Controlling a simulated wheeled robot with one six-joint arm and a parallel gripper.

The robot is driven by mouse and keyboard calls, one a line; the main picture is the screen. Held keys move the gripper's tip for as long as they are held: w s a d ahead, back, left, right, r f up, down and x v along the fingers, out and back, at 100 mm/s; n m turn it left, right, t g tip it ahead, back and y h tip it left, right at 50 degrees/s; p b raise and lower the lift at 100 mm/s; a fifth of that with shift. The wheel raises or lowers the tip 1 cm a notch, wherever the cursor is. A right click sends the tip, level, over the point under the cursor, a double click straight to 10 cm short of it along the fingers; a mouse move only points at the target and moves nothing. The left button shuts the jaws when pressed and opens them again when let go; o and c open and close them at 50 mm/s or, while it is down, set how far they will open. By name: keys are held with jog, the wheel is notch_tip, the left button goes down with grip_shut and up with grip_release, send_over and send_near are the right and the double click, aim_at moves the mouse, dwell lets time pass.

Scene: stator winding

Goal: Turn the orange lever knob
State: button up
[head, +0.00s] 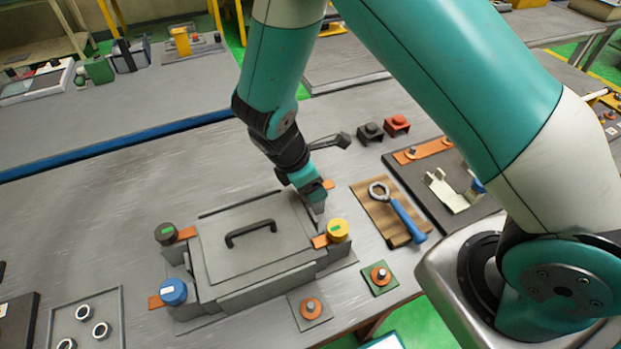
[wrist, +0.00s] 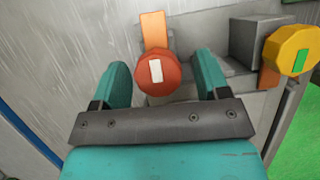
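The orange-red round knob (wrist: 150,82) with a white mark shows in the wrist view, attached to an orange lever strip (wrist: 153,30). The white mark runs nearly upright in that view. My gripper (wrist: 162,72) is open, with one finger on each side of the knob and a visible gap on both sides. In the head view my gripper (head: 314,198) is at the back right corner of the grey box fixture (head: 225,263). There it hides the knob, and only a bit of the orange strip (head: 328,185) shows.
A yellow knob (head: 338,230), a blue knob (head: 173,291) and a black knob (head: 166,234) stand at the other corners. A black handle (head: 250,233) tops the lid. A blue-handled wrench (head: 407,219) lies on a wooden board at right.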

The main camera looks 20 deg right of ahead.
jog(key=shift+r, duration=0.1)
jog(key=b+v, duration=0.2)
jog(key=v, duration=1.5)
jog(key=shift+r, duration=0.25)
jog(key=s+r+m+y, duration=0.2)
jog(key=s+m+y, duration=0.1)
jog(key=s, duration=0.3)
jog(key=s+d+r+m+y+b, duration=0.1)
jog(key=s+r+m+y, duration=0.2)
jog(key=s, duration=0.3)
jog(key=s+d+r+m+y, duration=0.1)
jog(key=s+r+m+y, duration=0.1)
jog(key=s+m, duration=0.2)
jog(key=s, duration=0.2)
jog(key=shift+s+d+r+m+y, duration=0.2)
jog(key=shift+s+d+m+y, duration=0.1)
jog(key=shift+s+y, duration=0.1)
